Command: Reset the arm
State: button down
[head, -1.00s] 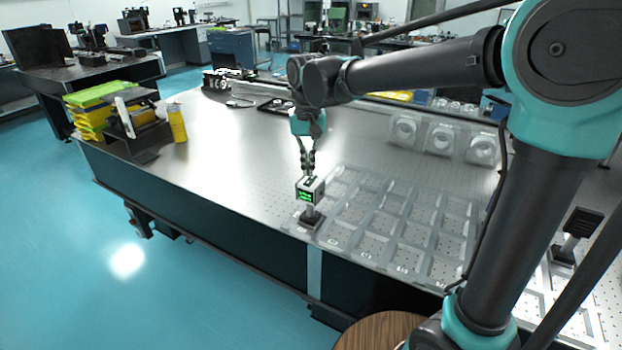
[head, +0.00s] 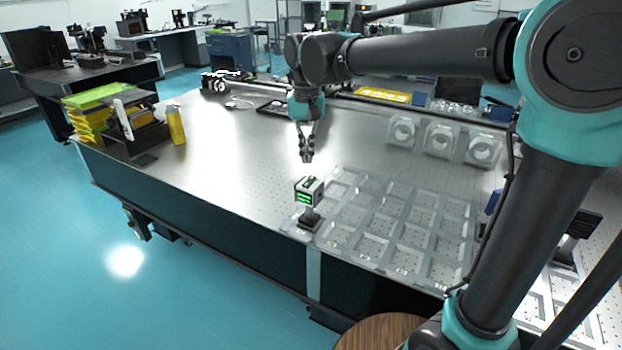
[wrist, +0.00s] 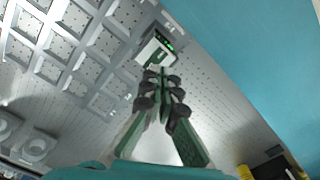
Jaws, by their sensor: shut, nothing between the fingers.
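My gripper (head: 307,158) hangs from my arm above the optical table (head: 225,165), in the middle of the head view. Its fingers are together with nothing between them. Below it, a small device with a green lit display (head: 309,190) stands upright on a post with a dark base, at the near left corner of the clear grid tray. A gap shows between the fingertips and the device. In the wrist view the device (wrist: 153,52) is just beyond the closed fingers (wrist: 162,80).
The clear grid tray (head: 378,248) covers the table's near right. Clear holders (head: 440,140) stand behind it. A yellow bottle (head: 176,125) and a dark stand with yellow and green trays (head: 92,112) are at left. A dark post-mounted part (head: 577,225) stands at right. The table's left middle is bare.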

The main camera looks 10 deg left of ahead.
aim_at(307, 184)
jog(key=shift+f, duration=3.5)
notch_tip(307, 184, up, 8)
jog(key=shift+s+d+f, duration=0.2)
jog(key=shift+s+d, duration=0.05)
jog(key=shift+d, duration=0.1)
jog(key=shift+s, duration=0.1)
